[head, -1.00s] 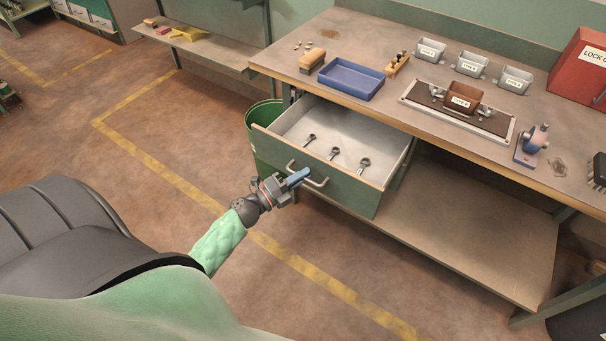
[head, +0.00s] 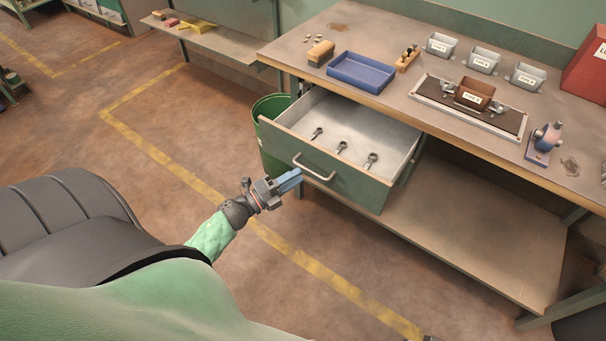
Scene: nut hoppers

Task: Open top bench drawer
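The top bench drawer (head: 338,172) is pulled well out of the bench, its pale inside in plain sight. Several small metal parts, including a wrench-like piece (head: 371,160), lie in it. The silver bar handle (head: 314,169) is on its green front. My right gripper is not seen.
The workbench top (head: 395,95) carries a blue tray (head: 361,71), a brush-like block (head: 321,52), grey bins (head: 483,62) and a fixture with a brown bin (head: 474,94). A green waste bin (head: 272,150) stands left of the drawer. The floor in front is clear.

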